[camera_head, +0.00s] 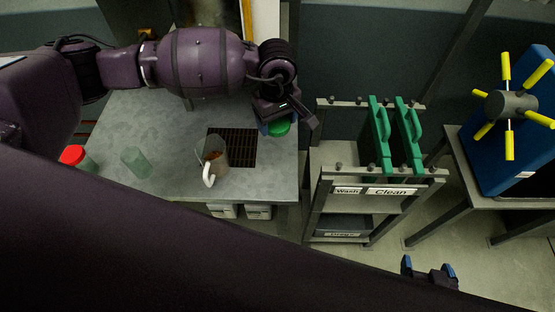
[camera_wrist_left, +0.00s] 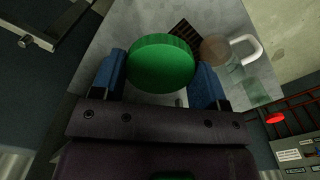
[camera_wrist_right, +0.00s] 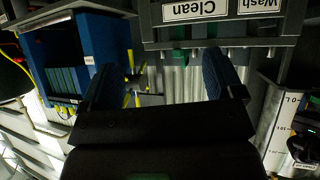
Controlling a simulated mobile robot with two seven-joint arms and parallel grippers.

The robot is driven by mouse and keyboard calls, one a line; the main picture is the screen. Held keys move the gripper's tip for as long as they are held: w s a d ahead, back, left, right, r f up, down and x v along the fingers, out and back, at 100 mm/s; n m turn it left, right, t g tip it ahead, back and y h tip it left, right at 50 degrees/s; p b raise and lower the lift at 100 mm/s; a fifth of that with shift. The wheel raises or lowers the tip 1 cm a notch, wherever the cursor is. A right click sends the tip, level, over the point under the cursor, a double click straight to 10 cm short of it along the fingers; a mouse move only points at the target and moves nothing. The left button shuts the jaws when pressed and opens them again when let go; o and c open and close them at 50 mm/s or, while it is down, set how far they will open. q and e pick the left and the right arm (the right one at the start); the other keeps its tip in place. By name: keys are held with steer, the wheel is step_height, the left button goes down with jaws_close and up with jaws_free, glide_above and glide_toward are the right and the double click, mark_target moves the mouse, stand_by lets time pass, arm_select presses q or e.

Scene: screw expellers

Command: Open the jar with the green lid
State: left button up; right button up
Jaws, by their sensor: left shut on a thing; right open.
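A green lid (camera_wrist_left: 160,64) sits between the blue fingers of my left gripper (camera_wrist_left: 163,85) in the left wrist view. In the head view my left gripper (camera_head: 284,121) is over the right end of the metal table, with the green lid (camera_head: 279,128) just below it. The jar body under the lid is mostly hidden, so I cannot tell whether the lid is still seated on it. My left gripper is shut on the lid. My right gripper (camera_wrist_right: 164,82) is open and empty, low at the right in the head view (camera_head: 428,270), away from the table.
A pitcher with a white handle (camera_head: 215,158) stands by a dark grate (camera_head: 243,146). A clear green-tinted container (camera_head: 136,163) and a red-lidded jar (camera_head: 73,155) are further left on the table (camera_head: 180,122). A rack with green-handled plates (camera_head: 380,140) and a blue machine (camera_head: 510,150) stand right.

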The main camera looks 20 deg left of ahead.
arm_select(q)
steer(key=b, duration=0.4)
glide_above(277, 167)
step_height(277, 167, down, 9)
step_height(277, 167, down, 4)
steer(key=shift+s+r+b, duration=0.1)
steer(key=shift+s+b, duration=0.05)
steer(key=shift+b, duration=0.6)
steer(key=shift+f, duration=0.35)
step_height(277, 167, down, 5)
steer(key=b, duration=0.3)
steer(key=shift+f, duration=0.45)
steer(key=shift+r, duration=0.25)
steer(key=shift+f, duration=0.1)
arm_select(e)
step_height(277, 167, down, 8)
steer(key=shift+a+g, duration=0.3)
steer(key=shift+g, duration=0.1)
arm_select(q)
steer(key=shift+f, duration=0.15)
arm_select(e)
steer(key=shift+f, duration=0.1)
